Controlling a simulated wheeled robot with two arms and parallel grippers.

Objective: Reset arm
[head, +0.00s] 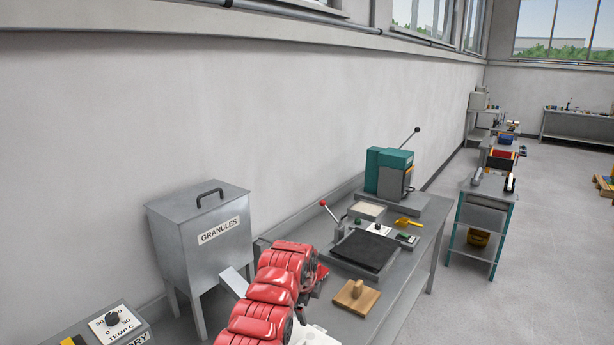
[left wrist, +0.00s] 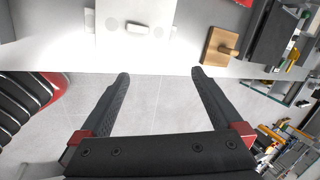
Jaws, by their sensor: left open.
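My left arm, red and segmented, reaches from the bottom of the head view towards the workbench (head: 405,290). My left gripper (left wrist: 160,73) shows in the left wrist view with its two dark fingers spread apart and nothing between them. The grey floor shows between the fingers, and the bench edge crosses just beyond the tips. In the head view the arm hides most of this gripper. My right gripper is in neither view.
A wooden block with a knob (head: 356,296) lies on the bench, near a dark plate (head: 365,250) and a teal press (head: 388,172). A white plate with a handle (left wrist: 136,38) lies beyond the fingers. A grey granules bin (head: 205,250) stands left.

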